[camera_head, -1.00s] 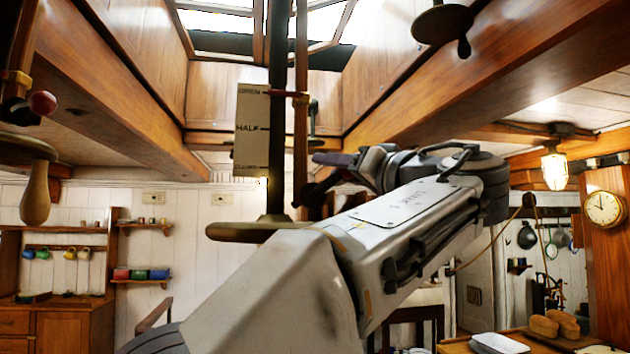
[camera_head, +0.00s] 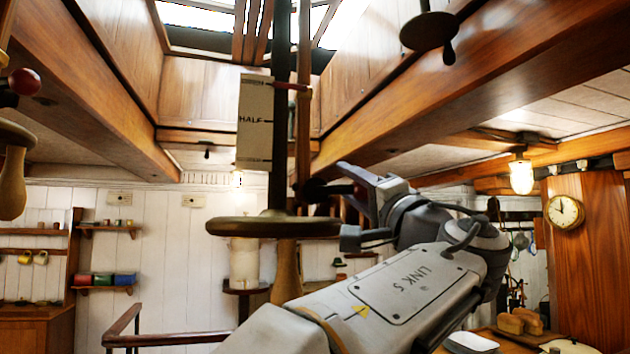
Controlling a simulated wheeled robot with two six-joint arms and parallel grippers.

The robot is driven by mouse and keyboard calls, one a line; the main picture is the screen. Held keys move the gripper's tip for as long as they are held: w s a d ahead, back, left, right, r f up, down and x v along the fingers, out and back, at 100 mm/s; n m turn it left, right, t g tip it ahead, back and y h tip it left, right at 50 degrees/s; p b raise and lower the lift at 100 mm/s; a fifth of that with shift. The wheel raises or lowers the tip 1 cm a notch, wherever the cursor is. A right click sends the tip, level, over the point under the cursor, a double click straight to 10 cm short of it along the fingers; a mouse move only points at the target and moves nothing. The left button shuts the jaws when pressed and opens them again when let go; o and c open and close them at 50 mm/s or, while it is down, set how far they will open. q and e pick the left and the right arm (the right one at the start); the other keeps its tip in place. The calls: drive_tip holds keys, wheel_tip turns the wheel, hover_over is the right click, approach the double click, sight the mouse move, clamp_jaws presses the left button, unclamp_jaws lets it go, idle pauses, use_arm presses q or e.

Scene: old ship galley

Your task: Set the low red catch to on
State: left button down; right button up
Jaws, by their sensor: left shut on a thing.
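My left gripper (camera_head: 344,200) is right of the dark upright post (camera_head: 281,130), with its fingers towards it. It is shut on the dark lever (camera_head: 314,190) beside the post. A reddish part shows between the fingers, which I take for the low red catch; most of it is hidden by the jaws, and its setting cannot be read. Higher on the post, a red pointer (camera_head: 290,86) crosses beside a pale board (camera_head: 253,122) marked HALF. My right gripper is not in view.
A round handwheel (camera_head: 272,227) with a wooden grip (camera_head: 287,270) sits just below the gripper. Another wheel (camera_head: 428,31) hangs at upper right, and a red-knobbed lever (camera_head: 25,82) is at far left. Wooden beams (camera_head: 450,100) run overhead.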

use_arm(q)
drive_tip(key=shift+d, duration=0.1)
drive_tip(key=shift+f, duration=0.1)
idle(0.3)
drive_tip(key=shift+c, duration=2.1)
unclamp_jaws()
drive_tip(key=shift+s+d+f+b, duration=0.1)
drive_tip(key=shift+s+f+b, duration=0.1)
drive_tip(key=shift+b, duration=0.1)
drive_tip(key=b+v, duration=0.5)
drive_tip(key=v, duration=0.4)
drive_tip(key=shift+s, duration=0.4)
